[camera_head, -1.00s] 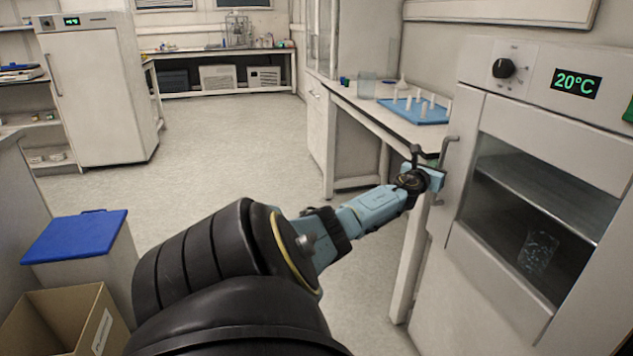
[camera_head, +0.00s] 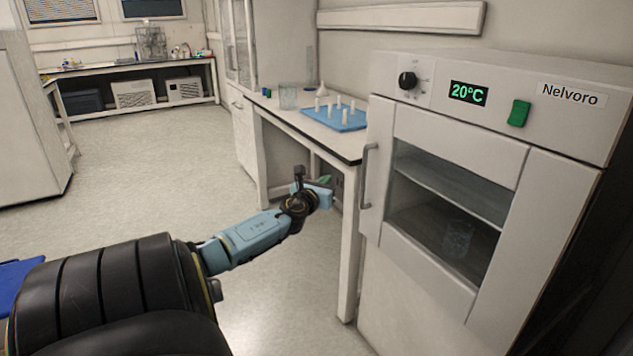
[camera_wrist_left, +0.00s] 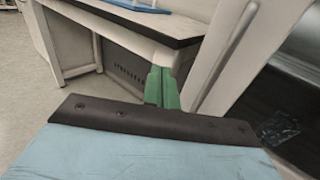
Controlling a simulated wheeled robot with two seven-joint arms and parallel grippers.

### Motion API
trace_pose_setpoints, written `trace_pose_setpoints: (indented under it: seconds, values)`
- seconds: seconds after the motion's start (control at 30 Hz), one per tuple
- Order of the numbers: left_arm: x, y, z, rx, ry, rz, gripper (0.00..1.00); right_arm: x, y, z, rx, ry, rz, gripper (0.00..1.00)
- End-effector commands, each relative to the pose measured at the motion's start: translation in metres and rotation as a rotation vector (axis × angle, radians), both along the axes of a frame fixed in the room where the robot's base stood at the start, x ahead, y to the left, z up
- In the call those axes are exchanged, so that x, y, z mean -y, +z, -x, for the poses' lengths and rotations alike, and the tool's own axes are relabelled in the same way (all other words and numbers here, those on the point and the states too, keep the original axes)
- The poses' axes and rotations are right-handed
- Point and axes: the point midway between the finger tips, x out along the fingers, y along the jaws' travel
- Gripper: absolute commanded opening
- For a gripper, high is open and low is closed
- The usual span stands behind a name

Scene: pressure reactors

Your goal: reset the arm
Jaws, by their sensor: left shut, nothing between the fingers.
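My left arm comes in from the lower left in the head view. My left gripper (camera_head: 326,181) is out in front of the bench, left of the oven door handle (camera_head: 367,176) and apart from it. In the left wrist view its green fingers (camera_wrist_left: 162,88) are together with nothing between them. My right gripper is in neither view.
The bench (camera_head: 347,200) carries a blue tray (camera_head: 350,124) with several white pieces and a clear beaker (camera_head: 288,97). Open floor (camera_head: 150,170) lies to the left.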

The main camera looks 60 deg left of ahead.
Motion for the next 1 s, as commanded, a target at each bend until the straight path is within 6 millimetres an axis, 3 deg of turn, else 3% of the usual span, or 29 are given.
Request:
trace_pose_setpoints:
  seconds: [0.23,0.57,0.67,0.77,0.87,1.0]
  values:
    - [0.000,0.000,0.021,0.000,0.000,0.000,0.00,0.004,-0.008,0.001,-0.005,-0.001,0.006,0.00]
    - [-0.001,-0.001,0.025,0.000,0.001,0.002,0.00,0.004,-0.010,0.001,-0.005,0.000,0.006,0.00]
    - [0.000,-0.013,0.028,-0.001,0.008,0.045,0.00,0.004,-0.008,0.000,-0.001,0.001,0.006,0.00]
    - [0.004,-0.049,0.039,0.002,0.036,0.184,0.00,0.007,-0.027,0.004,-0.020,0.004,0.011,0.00]
    - [0.017,-0.109,0.061,0.014,0.097,0.414,0.00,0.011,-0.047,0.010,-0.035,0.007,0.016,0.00]
    - [0.052,-0.201,0.106,0.048,0.237,0.776,0.00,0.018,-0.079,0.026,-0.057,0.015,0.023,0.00]
